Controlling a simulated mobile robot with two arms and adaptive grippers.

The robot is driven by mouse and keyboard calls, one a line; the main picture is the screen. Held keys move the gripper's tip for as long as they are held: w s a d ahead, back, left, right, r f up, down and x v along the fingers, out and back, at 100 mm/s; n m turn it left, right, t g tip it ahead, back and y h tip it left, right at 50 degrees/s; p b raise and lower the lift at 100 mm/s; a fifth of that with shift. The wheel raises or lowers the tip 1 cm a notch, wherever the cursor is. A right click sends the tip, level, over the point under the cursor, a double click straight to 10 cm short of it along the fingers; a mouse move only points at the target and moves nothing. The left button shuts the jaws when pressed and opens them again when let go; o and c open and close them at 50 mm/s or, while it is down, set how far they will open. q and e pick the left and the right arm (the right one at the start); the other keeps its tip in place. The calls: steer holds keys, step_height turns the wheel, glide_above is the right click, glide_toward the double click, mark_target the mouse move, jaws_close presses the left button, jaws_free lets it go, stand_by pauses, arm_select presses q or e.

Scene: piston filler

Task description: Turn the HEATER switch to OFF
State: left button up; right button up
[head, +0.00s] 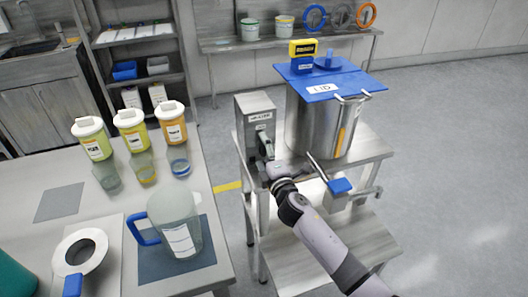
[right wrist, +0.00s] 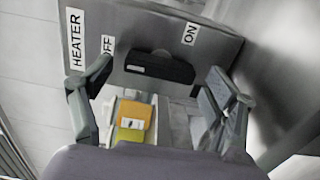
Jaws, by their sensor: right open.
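The grey control box (head: 257,122) stands beside the steel pot. Its face fills the upper part of the right wrist view, with a HEATER label (right wrist: 75,38), an OFF label (right wrist: 107,45) and an ON label (right wrist: 190,33). The black HEATER switch (right wrist: 160,67) is a bar lying crosswise below the OFF and ON labels, with a small white mark at its left end. I cannot tell for certain which setting it points to. My right gripper (right wrist: 160,85) is open, its fingers on either side of the switch; contact is not clear. My left gripper is not in view.
The steel pot (head: 318,128) with a blue lid (head: 345,82) stands close right of the box on a steel stand. A blue-handled lever (head: 340,186) is near my right arm. The left table (head: 200,205) holds a jug (head: 177,225), cups and lidded containers.

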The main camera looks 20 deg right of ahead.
steer(key=s, duration=1.2)
steer(key=shift+d, duration=0.2)
